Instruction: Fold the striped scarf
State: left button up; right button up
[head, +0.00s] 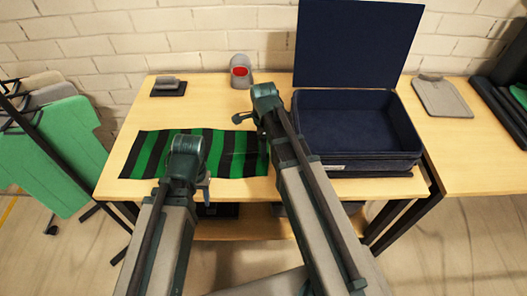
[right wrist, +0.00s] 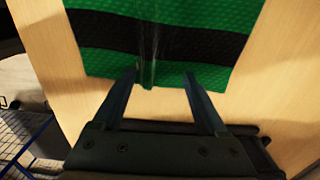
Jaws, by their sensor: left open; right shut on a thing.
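The striped scarf (head: 222,155), green and black, lies spread flat on the left part of the table, with stripes running front to back. My left gripper (head: 206,188) is open over the scarf's front edge, mostly hidden behind its own wrist. My right gripper is at the scarf's right end; its fingers are hidden behind my arm in the head view. In the right wrist view, my right gripper (right wrist: 160,80) is at the green end edge of the scarf (right wrist: 190,15), shut on it. A narrow raised crease runs in from that edge between the fingers.
An open dark blue case (head: 360,127) stands right of the scarf with its lid up. A rack with garments (head: 55,150) stands left. A second table (head: 460,135) is right.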

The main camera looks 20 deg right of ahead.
grip_shut()
dwell(0.5)
